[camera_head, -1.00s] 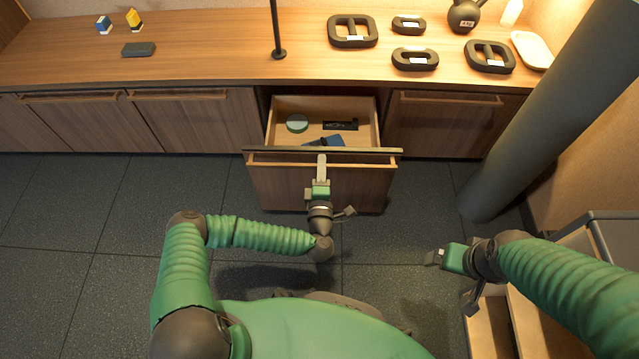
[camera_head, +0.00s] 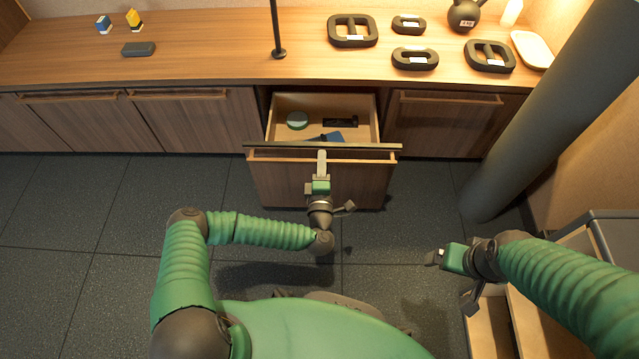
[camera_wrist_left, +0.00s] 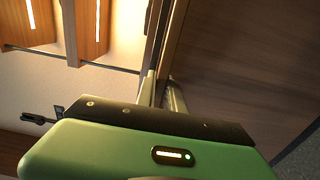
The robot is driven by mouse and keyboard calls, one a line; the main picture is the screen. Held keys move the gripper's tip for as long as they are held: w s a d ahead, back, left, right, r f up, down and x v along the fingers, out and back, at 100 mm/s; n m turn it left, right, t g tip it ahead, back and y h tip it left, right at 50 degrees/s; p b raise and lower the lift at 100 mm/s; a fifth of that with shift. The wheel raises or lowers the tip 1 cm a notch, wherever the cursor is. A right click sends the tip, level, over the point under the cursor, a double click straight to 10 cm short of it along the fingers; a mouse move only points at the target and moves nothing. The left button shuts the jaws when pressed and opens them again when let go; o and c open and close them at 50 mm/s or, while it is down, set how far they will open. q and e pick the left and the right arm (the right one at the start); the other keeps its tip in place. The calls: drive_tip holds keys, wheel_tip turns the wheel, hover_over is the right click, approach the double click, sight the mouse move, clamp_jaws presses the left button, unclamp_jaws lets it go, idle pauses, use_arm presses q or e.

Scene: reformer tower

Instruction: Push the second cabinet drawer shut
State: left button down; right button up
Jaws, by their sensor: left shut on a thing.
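The second cabinet drawer (camera_head: 270,180) stands pulled out from the wooden cabinet, with its inside showing. Inside lie a round green-topped item (camera_head: 297,120), a black item (camera_head: 341,122) and a blue item (camera_head: 332,137). My left gripper (camera_head: 322,160) is at the middle of the drawer's front top edge, shut on the front's handle rail (camera_head: 370,157). In the left wrist view the fingers (camera_wrist_left: 161,92) sit on both sides of the edge of a wooden panel. My right gripper (camera_head: 434,257) is over the floor at the right, apart from the drawer; its jaw opening is too small to judge.
The countertop (camera_head: 200,50) carries black weights (camera_head: 352,31), a kettlebell (camera_head: 465,14), a thin post (camera_head: 277,30) and small items. A thick dark column (camera_head: 550,110) stands at right. An open wooden unit (camera_head: 590,240) is at lower right. The floor at left is clear.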

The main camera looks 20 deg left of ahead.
use_arm(q)
drive_tip(key=b+x, duration=1.3)
drive_tip(key=x, duration=1.2)
drive_tip(key=shift+w+a+f, duration=0.2)
drive_tip(key=shift+a+f, duration=0.05)
drive_tip(key=shift+f, duration=0.25)
drive_tip(key=c, duration=1.8)
unclamp_jaws()
drive_tip(key=shift+w+r, duration=0.15)
drive_tip(key=shift+w, duration=0.05)
drive_tip(key=o, duration=0.7)
drive_tip(key=shift+r, duration=0.1)
